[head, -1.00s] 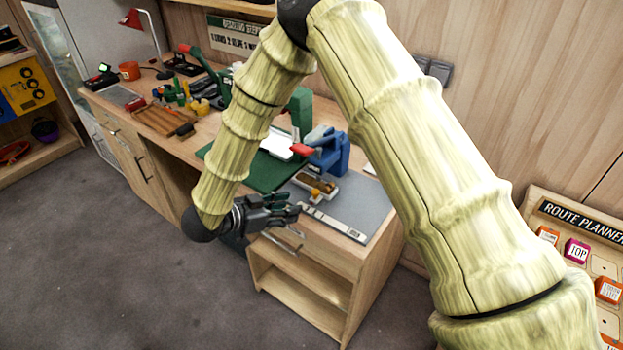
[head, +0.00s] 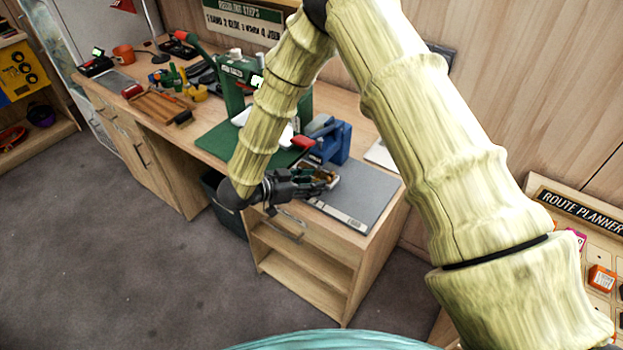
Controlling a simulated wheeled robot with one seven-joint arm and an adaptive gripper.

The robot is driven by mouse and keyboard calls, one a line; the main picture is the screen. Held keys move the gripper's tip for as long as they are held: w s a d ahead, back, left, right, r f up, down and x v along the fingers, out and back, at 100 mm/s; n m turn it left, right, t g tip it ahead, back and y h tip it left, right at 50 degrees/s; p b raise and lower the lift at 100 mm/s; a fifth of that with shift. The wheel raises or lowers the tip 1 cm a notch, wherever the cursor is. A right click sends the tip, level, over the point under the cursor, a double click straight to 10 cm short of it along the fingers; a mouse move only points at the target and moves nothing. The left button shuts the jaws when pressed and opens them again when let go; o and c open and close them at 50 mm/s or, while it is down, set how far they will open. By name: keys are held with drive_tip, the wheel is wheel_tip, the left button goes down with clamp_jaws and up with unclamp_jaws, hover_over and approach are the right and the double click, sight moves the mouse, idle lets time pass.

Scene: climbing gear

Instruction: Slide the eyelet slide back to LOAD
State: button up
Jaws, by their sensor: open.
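My gripper (head: 328,181) is open, at the front left of the grey mat (head: 372,190), its fingers over or beside a small pale tray with brown contents (head: 329,171). It partly hides the tray; I cannot tell whether it touches it. A long pale strip with dark marks (head: 340,216) lies along the mat's front edge, just below the fingers. I cannot tell which of these parts is the eyelet slide, and no LOAD mark is readable. A blue bench device (head: 333,143) with a red-tipped handle (head: 303,142) stands behind the tray.
A green press (head: 236,85) stands on a green mat (head: 215,143) to the left, partly behind my forearm. Tools and a wooden rack (head: 162,105) lie farther left. An open-shelved cabinet (head: 300,278) is below the mat. The mat's right side is clear.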

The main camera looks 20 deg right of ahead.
drive_tip(key=shift+d+f, duration=0.15)
drive_tip(key=shift+d, duration=0.1)
drive_tip(key=shift+w+d+f, duration=0.1)
drive_tip(key=shift+w+f, duration=0.1)
drive_tip(key=shift+w, duration=0.05)
drive_tip(key=shift+s+r, duration=0.1)
clamp_jaws()
